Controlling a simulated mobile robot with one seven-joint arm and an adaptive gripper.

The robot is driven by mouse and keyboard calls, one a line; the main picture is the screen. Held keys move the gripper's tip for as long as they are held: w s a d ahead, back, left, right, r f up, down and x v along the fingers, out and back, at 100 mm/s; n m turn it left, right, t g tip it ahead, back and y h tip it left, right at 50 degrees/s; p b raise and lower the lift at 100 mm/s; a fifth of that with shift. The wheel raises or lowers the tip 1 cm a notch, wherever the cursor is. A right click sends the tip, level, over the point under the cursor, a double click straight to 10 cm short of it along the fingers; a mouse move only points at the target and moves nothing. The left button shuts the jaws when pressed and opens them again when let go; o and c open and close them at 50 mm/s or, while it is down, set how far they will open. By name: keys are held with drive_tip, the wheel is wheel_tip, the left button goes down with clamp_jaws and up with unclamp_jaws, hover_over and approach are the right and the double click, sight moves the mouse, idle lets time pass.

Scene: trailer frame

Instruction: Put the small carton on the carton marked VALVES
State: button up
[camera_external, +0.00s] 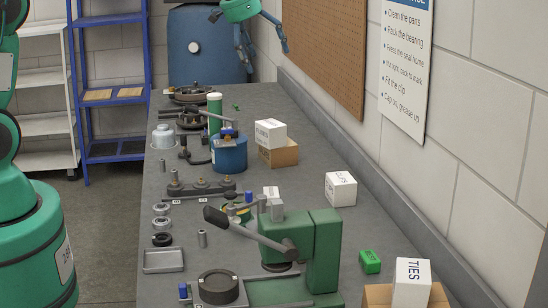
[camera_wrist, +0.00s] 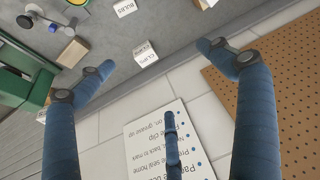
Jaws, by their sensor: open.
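My gripper (camera_external: 267,58) is open and empty, high above the far end of the bench; its blue fingers spread wide in the wrist view (camera_wrist: 155,57). A white carton (camera_external: 340,187), marked CLIPS, stands by the wall and shows in the wrist view (camera_wrist: 146,57). A small white carton (camera_external: 271,192) stands behind the green press, partly hidden. Another white carton (camera_external: 269,132) sits on a brown carton (camera_external: 281,154) farther back; its print is too small to read. A white carton marked TIES (camera_external: 411,283) sits on a brown box (camera_external: 376,297) in front. I cannot read VALVES on any carton.
The green press (camera_external: 325,250) with its long lever stands at the bench front. A blue pump-like part (camera_external: 229,154) and several metal parts fill the left side. The wall with sign (camera_external: 407,60) and pegboard (camera_external: 325,45) borders the right.

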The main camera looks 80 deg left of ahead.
drive_tip(key=s+d+r, duration=0.4)
drive_tip(key=s+d, duration=0.1)
drive_tip(key=d, duration=0.3)
drive_tip(key=s+d+r+m, duration=0.1)
drive_tip(key=s+d+r, duration=0.2)
drive_tip(key=s+d, duration=0.3)
drive_tip(key=s+d+r, duration=0.4)
drive_tip(key=d, duration=0.5)
drive_tip(key=s+d, duration=0.4)
drive_tip(key=s, duration=0.3)
drive_tip(key=s+d+f+m, duration=0.1)
drive_tip(key=s+d, duration=0.3)
drive_tip(key=s, duration=0.3)
drive_tip(key=s+d+f+t+h, duration=0.1)
drive_tip(key=s+d, duration=0.3)
drive_tip(key=s, duration=0.4)
drive_tip(key=shift+d+f+m, duration=0.2)
drive_tip(key=shift+f+m, duration=0.05)
drive_tip(key=shift+m, duration=0.15)
drive_tip(key=shift+f, duration=0.1)
wheel_tip(320, 180, down, 5)
drive_tip(key=b, duration=0.5)
